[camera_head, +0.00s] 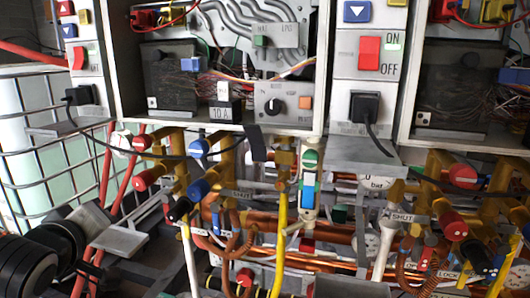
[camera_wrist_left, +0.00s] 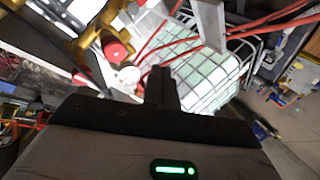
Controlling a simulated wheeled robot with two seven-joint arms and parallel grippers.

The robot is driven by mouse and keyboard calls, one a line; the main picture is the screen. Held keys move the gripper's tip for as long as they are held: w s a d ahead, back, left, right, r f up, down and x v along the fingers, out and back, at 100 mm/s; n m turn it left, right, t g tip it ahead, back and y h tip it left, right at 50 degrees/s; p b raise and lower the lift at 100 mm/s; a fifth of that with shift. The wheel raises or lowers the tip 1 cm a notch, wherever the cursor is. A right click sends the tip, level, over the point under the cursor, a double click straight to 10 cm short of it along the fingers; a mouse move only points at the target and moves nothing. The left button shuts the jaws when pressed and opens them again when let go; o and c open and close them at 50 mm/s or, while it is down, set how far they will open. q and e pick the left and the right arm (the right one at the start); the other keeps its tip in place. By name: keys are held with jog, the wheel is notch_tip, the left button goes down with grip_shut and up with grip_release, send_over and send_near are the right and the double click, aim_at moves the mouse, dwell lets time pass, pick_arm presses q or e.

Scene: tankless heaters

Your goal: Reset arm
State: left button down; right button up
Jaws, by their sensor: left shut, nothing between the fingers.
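My left arm (camera_head: 40,258) comes in at the lower left of the head view, its dark rounded links low in front of the pipes. In the left wrist view my left gripper (camera_wrist_left: 162,88) is shut, its dark fingers together with nothing held. The fingers point toward a white tank in a metal cage (camera_wrist_left: 200,80), and I see no contact with it. A red round knob (camera_wrist_left: 115,50) is up and to the left of the fingers. My right gripper is not in either view.
Open heater cabinets (camera_head: 225,65) with wiring stand at the back. A red ON/OFF switch (camera_head: 369,53) is on the middle panel. Copper pipes (camera_head: 275,232), coloured valves and hoses crowd the space below. The caged tank (camera_head: 50,150) stands at the left.

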pick_arm(q)
jog(key=s+d+f+m+g+h, duration=0.1)
jog(key=s+d+f+m+g, duration=0.15)
jog(key=s+f, duration=0.4)
jog(key=s+d+f+m+g, duration=0.2)
jog(key=s+f+m+g, duration=0.15)
jog(key=f, duration=0.65)
jog(key=s+d+f+m+g+h, duration=0.1)
jog(key=s+d+f+m+g, duration=0.1)
jog(key=s+f, duration=0.45)
jog(key=s+d+f+m+g, duration=0.2)
jog(key=s+f+m, duration=0.1)
jog(key=s, duration=0.6)
jog(key=w+d+f+t+h, duration=0.3)
jog(key=w+d+f+t, duration=0.2)
jog(key=f, duration=0.3)
jog(key=shift+w+d+f+m+t, duration=0.15)
jog(key=shift+d+f+m+t, duration=0.2)
jog(key=shift+t, duration=0.25)
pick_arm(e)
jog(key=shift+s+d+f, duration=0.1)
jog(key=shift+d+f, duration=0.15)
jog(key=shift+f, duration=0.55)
pick_arm(q)
jog(key=shift+r, duration=0.1)
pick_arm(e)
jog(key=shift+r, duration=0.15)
